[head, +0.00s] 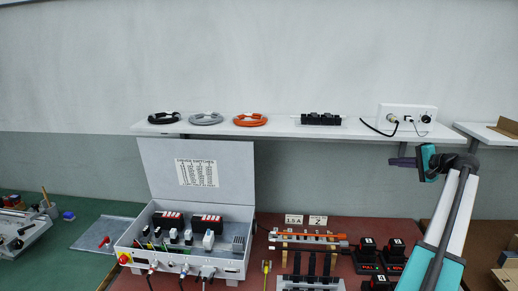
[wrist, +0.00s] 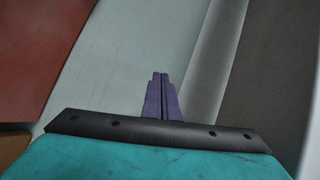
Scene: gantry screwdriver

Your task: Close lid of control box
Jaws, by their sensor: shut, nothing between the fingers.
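The control box (head: 190,262) stands on the left of the bench in the head view. Its grey lid (head: 240,178) stands open and upright at the back, with a printed label sheet on its inner face. Black and white components show inside the box. My gripper (head: 392,162) is up at the right, in front of the wall and below the shelf, well apart from the lid. Its purple fingers point left, and they also show closed together and empty in the wrist view (wrist: 160,80). The wrist view shows no part of the box that I can identify.
A wall shelf (head: 290,129) above the bench holds coiled cables, a black strip and a white socket panel (head: 407,118). Black battery packs (head: 367,258) and a tool rack (head: 310,265) sit on the red bench (head: 360,228). A red emergency button (head: 124,258) is on the box's left side.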

